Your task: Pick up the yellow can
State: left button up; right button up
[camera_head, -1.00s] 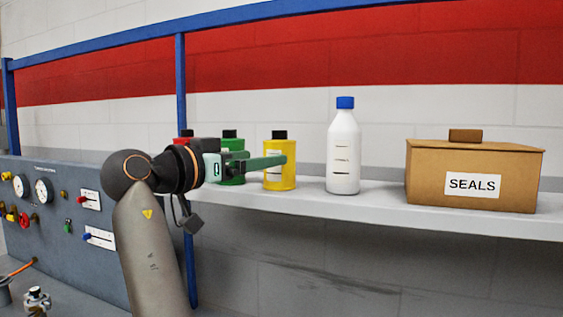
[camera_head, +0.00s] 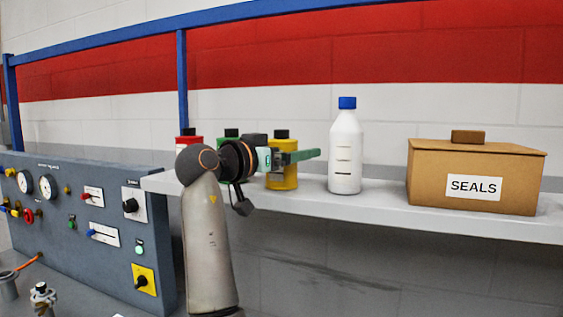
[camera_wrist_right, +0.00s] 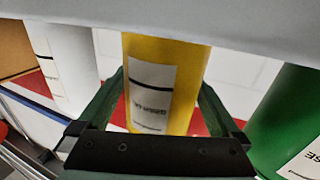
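The yellow can (camera_head: 283,181) with a black cap stands upright on the grey shelf (camera_head: 400,211). My right gripper (camera_head: 305,155) is at the can in the head view, its green fingers passing across the can's upper part and hiding some of it. In the right wrist view, where the picture is upside down, the yellow can (camera_wrist_right: 192,60) with its white label fills the space between the fingers of the right gripper (camera_wrist_right: 162,78). The fingers stand apart, one on each side; whether they touch the can is unclear. My left gripper is not in view.
A green can (camera_head: 229,133) and a red can (camera_head: 188,140) stand left of it, partly hidden by my arm. A white bottle (camera_head: 345,160) with a blue cap stands close on its right. Farther right is a SEALS box (camera_head: 475,165). A control panel (camera_head: 80,230) is at left.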

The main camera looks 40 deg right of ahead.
grip_shut()
dwell(0.7)
jog(key=shift+r, duration=0.15)
notch_tip(320, 180, up, 10)
jog(key=shift+f+p, duration=0.1)
jog(key=shift+p, duration=0.4)
